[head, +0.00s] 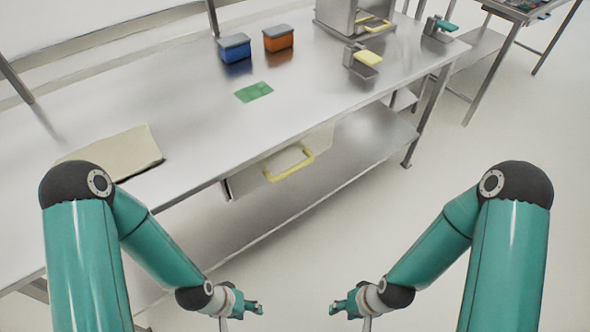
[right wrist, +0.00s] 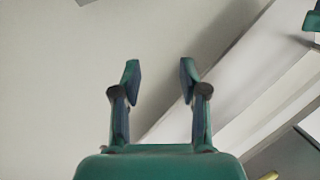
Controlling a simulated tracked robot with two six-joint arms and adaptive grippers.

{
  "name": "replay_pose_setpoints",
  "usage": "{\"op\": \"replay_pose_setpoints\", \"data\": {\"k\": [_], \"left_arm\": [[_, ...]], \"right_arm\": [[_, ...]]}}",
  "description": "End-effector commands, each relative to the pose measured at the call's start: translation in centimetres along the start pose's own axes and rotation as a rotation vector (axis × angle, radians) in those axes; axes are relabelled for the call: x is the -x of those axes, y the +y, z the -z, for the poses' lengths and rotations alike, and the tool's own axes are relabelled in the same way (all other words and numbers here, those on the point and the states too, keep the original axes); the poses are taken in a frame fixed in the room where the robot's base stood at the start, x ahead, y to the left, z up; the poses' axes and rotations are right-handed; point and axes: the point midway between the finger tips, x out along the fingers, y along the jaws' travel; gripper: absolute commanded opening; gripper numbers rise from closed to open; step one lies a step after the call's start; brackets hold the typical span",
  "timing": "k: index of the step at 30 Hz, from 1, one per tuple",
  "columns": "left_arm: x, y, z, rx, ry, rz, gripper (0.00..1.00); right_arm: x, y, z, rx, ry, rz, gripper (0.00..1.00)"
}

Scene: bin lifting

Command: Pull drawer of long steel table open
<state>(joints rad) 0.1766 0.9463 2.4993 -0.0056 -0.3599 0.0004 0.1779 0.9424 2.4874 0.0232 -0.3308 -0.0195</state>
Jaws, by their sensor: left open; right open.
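The long steel table (head: 190,130) runs diagonally across the head view. Its drawer (head: 245,181) hangs under the tabletop near the middle and has a yellow handle (head: 290,166). The drawer looks shut or nearly so. My left gripper (head: 254,308) is low in the head view, below and in front of the drawer, apart from it. My right gripper (head: 338,308) is at a similar height to its right, also apart from the handle. In the right wrist view its two fingers (right wrist: 160,75) are spread with nothing between them.
On the tabletop are a blue bin (head: 235,48), an orange bin (head: 278,39), a green mat (head: 253,92) and a beige board (head: 115,150). A steel lower shelf (head: 350,150) lies beneath the drawer. The floor to the right is clear.

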Motion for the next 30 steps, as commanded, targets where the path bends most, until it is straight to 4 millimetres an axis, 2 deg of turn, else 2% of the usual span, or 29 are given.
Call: {"op": "replay_pose_setpoints", "data": {"k": [5, 8, 11, 14, 17, 18, 21, 25, 27, 30], "left_arm": [[-4.2, -1.5, 0.0, 0.000, 0.000, 0.000, 0.46], [-7.5, -2.7, 0.1, 0.000, 0.000, 0.000, 0.46], [-11.4, -4.1, 0.1, 0.000, 0.000, 0.000, 0.46], [-15.1, -5.5, 0.1, 0.000, 0.000, 0.000, 0.46], [-18.4, -6.7, 0.1, 0.000, 0.000, 0.000, 0.46], [-19.6, -7.1, 0.1, 0.000, 0.000, 0.000, 0.46], [-21.9, -7.9, 0.1, 0.000, 0.000, 0.000, 0.46], [-23.7, -8.5, 0.2, 0.000, 0.000, 0.000, 0.46], [-24.1, -8.7, 0.2, 0.000, 0.001, 0.000, 0.46], [-24.3, -8.8, 0.2, 0.000, 0.001, 0.000, 0.46]], "right_arm": [[-4.1, 2.1, 1.1, -0.070, -0.082, -0.025, 0.43], [-6.8, 2.7, 2.2, -0.146, -0.163, 0.019, 0.43], [-9.2, 1.3, 4.8, -0.230, -0.224, 0.167, 0.43], [-9.8, -1.6, 9.4, -0.286, -0.222, 0.413, 0.43], [-8.2, -4.5, 15.4, -0.293, -0.135, 0.703, 0.43], [-7.0, -5.4, 17.9, -0.281, -0.078, 0.816, 0.43], [-3.0, -6.5, 23.2, -0.235, 0.084, 1.062, 0.43], [1.9, -6.5, 27.5, -0.163, 0.278, 1.273, 0.43], [3.8, -6.4, 28.7, -0.135, 0.348, 1.337, 0.43], [5.3, -6.5, 29.5, -0.113, 0.400, 1.382, 0.43]]}}
